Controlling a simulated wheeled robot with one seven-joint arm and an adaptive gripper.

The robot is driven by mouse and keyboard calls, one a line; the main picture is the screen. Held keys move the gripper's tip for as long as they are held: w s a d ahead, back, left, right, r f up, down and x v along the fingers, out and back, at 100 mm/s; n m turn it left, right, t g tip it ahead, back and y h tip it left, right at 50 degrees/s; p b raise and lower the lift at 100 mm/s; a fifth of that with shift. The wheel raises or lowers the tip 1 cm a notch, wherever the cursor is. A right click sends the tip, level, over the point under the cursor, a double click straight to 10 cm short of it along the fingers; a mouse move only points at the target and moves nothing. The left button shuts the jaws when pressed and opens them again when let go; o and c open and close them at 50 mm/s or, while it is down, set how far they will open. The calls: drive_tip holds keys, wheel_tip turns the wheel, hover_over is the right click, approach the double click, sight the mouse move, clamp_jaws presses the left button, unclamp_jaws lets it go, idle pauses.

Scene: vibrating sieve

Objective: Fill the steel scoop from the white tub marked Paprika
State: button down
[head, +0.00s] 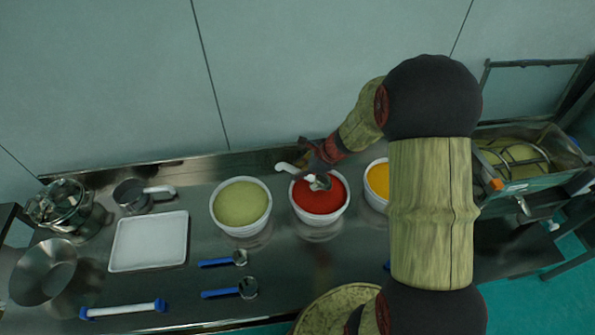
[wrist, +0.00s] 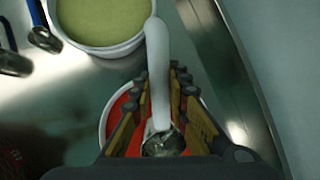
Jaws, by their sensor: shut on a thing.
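The white tub of red powder (head: 322,196) stands on the steel bench between two other tubs; no label is readable. It also shows in the wrist view (wrist: 112,108), partly hidden behind my gripper. My gripper (head: 318,164) is over the back part of this tub. In the wrist view my gripper (wrist: 158,100) is shut on the scoop (wrist: 157,60), around its white handle. The scoop's steel bowl (wrist: 163,143) is at the lower end, over the red powder. I cannot tell whether the bowl touches the powder or holds any.
A tub of green powder (head: 240,204) stands close on the left and a tub of yellow powder (head: 376,184) on the right. A white tray (head: 149,241), blue-handled scoops (head: 232,293) and a steel bowl (head: 43,272) lie further left. The wall is close behind.

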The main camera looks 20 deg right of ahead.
sight(312, 184)
drive_tip(key=s+d+f+b, duration=0.1)
drive_tip(key=d+f+b, duration=0.2)
drive_tip(key=f+b, duration=0.3)
drive_tip(key=shift+s+f, duration=0.4)
drive_tip(key=shift+f, duration=0.45)
idle(0.6)
drive_tip(key=shift+r, duration=0.15)
idle(0.3)
